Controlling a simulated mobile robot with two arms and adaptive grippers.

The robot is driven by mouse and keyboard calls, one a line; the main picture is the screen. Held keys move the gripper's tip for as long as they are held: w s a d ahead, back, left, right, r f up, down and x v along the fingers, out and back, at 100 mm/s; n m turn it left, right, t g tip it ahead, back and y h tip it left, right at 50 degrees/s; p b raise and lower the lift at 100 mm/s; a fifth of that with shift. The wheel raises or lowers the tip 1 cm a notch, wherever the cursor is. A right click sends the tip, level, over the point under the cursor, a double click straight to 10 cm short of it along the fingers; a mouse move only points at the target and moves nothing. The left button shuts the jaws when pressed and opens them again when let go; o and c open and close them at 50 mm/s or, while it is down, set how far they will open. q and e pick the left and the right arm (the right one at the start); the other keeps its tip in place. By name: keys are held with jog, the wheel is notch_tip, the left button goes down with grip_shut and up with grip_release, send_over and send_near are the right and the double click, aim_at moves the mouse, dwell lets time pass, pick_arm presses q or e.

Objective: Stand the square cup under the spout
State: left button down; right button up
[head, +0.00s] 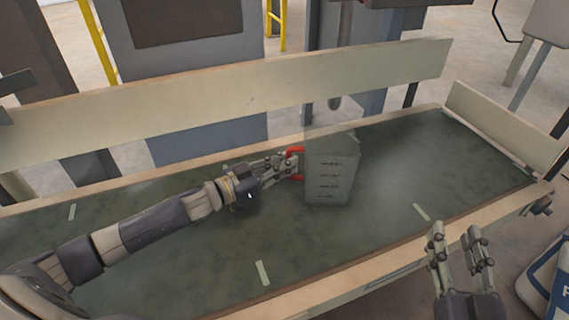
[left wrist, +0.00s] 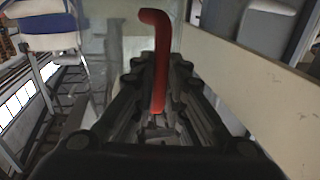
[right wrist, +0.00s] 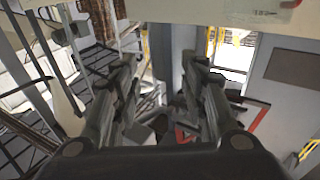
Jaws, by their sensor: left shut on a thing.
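The square cup (head: 330,170) is a tall see-through grey box with dark markings on its front and a red handle (head: 297,150) on its left side. It looks upright over the dark green belt (head: 430,160); I cannot tell whether its base touches. My left gripper (head: 289,164) is shut on the red handle, which also shows between the fingers in the left wrist view (left wrist: 157,70). A grey rounded spout end (head: 335,102) shows just above and behind the cup's top.
A pale board (head: 220,95) runs along the far side of the belt, and a wooden rail (head: 400,265) along the near side. Grey machine columns (head: 185,60) stand behind. A blue and white sack (head: 548,275) is at the lower right. The belt right of the cup is clear.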

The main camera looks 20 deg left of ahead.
pick_arm(q)
jog(key=c, duration=1.6)
grip_release()
jog(key=shift+c, duration=0.2)
jog(key=p+v, duration=0.3)
jog(key=v, duration=0.9)
pick_arm(e)
jog(key=s+d+f+g+h, duration=0.1)
jog(key=s+f+g, duration=0.1)
jog(key=f, duration=0.4)
jog(key=s+d+f+g+h, duration=0.1)
jog(key=s+d+f+g, duration=0.1)
jog(key=f+g, duration=0.3)
jog(key=shift+s+f+g+h, duration=0.3)
jog(key=shift+s+f, duration=0.2)
jog(key=shift+f, duration=0.4)
pick_arm(q)
jog(key=shift+r, duration=0.15)
pick_arm(e)
jog(key=shift+f, duration=0.1)
